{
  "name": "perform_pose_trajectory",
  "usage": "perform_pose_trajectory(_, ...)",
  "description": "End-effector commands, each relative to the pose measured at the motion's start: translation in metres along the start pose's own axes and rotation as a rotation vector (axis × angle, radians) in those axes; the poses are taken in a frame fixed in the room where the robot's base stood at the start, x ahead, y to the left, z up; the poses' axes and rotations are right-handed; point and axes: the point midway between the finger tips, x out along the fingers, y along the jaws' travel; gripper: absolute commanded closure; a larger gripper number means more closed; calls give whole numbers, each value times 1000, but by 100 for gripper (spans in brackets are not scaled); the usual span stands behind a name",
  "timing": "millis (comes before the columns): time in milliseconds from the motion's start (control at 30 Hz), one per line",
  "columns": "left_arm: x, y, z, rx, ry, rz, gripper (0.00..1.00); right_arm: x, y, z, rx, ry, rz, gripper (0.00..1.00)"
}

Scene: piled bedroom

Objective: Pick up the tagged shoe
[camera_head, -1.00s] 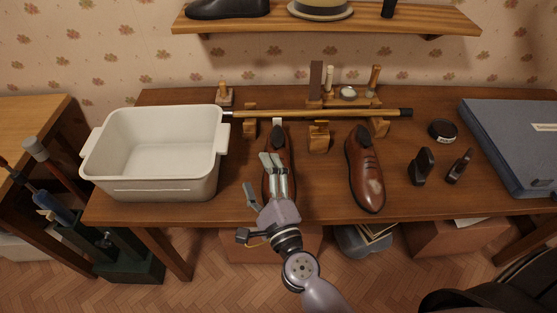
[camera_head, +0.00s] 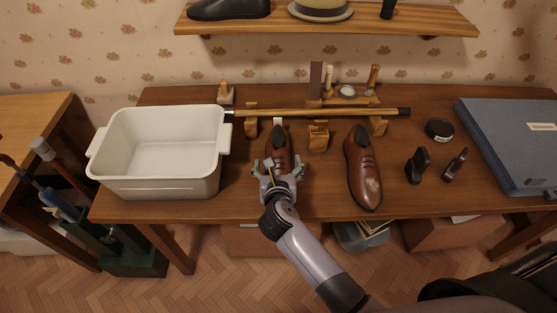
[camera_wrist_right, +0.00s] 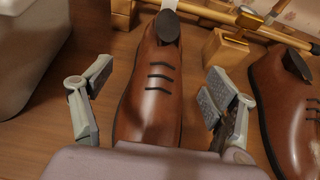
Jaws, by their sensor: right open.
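The tagged shoe (camera_head: 279,141) is brown leather with dark laces and a white tag (camera_head: 278,121) at its heel end. It lies on the wooden table, toe toward the front edge. My right gripper (camera_head: 277,166) is open over its front part, which it partly hides. In the right wrist view the shoe (camera_wrist_right: 152,90) lies between the two spread fingers (camera_wrist_right: 155,92), with a gap on each side. A second brown shoe (camera_head: 363,170) stands to the right and shows no tag. It also shows at the right of the wrist view (camera_wrist_right: 288,100). My left gripper is not in view.
A white bin (camera_head: 158,188) stands left of the shoe. A long wooden stick (camera_head: 320,113) lies on wooden blocks behind the shoes. Brushes (camera_head: 418,164), a round tin (camera_head: 439,129) and a blue case (camera_head: 515,150) are on the right. A shelf (camera_head: 330,22) hangs above.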

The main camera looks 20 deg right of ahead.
Motion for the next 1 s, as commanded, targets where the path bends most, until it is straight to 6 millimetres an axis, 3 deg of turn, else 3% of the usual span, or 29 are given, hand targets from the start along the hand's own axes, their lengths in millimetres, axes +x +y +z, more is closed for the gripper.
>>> perform_pose_trajectory(100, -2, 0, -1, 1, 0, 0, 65, 15, 0, 1, -2, -2, 1, 20)
perform_pose_trajectory(333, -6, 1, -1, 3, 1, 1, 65, 30, -2, 1, -4, -2, -1, 20)
perform_pose_trajectory(600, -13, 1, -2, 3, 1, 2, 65, 66, -5, -1, -4, -2, 0, 20)
perform_pose_trajectory(1000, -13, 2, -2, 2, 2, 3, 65, 73, -5, -2, -1, -1, 1, 23)
